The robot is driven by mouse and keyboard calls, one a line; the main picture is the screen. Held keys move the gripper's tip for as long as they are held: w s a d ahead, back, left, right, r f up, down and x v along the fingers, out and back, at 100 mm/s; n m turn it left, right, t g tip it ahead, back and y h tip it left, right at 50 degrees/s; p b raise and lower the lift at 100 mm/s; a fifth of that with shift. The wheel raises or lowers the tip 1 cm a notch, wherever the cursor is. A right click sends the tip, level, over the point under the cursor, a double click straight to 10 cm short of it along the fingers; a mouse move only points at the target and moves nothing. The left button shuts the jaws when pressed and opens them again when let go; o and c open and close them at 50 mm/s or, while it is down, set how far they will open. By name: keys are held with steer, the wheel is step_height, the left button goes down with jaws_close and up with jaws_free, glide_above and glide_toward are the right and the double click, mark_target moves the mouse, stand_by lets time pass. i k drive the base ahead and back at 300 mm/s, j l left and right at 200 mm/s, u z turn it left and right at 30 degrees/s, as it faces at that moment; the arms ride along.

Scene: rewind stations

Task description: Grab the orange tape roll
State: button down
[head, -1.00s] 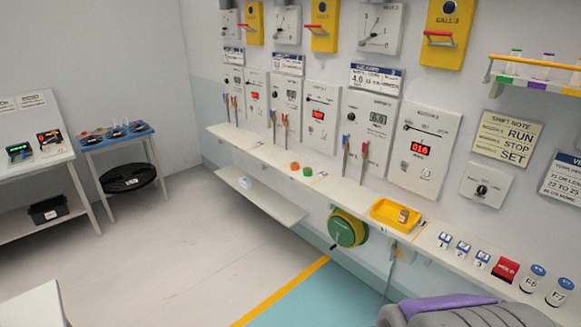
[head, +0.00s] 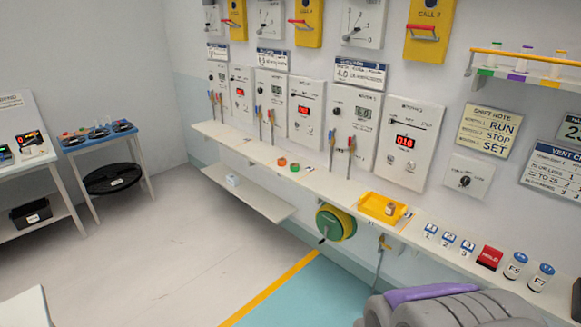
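A small orange tape roll (head: 281,162) lies on the long white wall shelf (head: 240,140), below the wall panels. A green roll (head: 294,167) lies close to its right. Both rolls look small and far off from me. My gripper is not seen in the head view, so I cannot see its fingers. A grey rounded shape with a purple strip at the bottom right looks like part of my own body.
A lower shelf (head: 262,203) hangs under the rolls. The floor (head: 170,260) in front is clear.

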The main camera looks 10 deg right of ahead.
mark_target(281, 162)
steer(key=i+z, duration=0.2)
steer(key=i, duration=0.4)
steer(key=i+j+z, duration=0.15)
steer(key=i, duration=0.45)
steer(key=i+j+z, duration=0.2)
steer(key=i, duration=0.4)
steer(key=i+j+z, duration=0.2)
steer(key=i+j, duration=0.25)
steer(key=i+j+z, duration=0.15)
steer(key=i+j, duration=0.25)
steer(key=i, duration=0.25)
